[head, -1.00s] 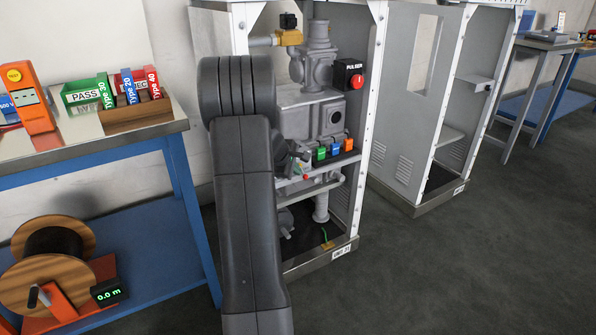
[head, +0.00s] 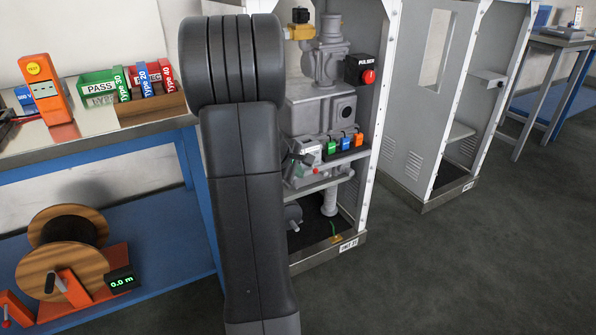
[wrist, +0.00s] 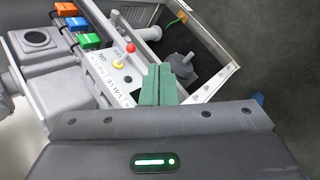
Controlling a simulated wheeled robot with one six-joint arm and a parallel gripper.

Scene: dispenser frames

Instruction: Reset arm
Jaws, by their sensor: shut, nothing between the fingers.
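My gripper (wrist: 159,84) shows in the wrist view as two green fingers pressed together, with nothing between them. The dispenser cabinet (head: 371,130) is open at the front and holds grey pipework.
Green, blue and orange blocks (head: 346,143) sit on a shelf in the cabinet. A red button box (head: 360,70) is at its right. A workbench (head: 100,152) with bins and a cable reel (head: 62,250) stands left. Grey floor (head: 440,270) is clear at right.

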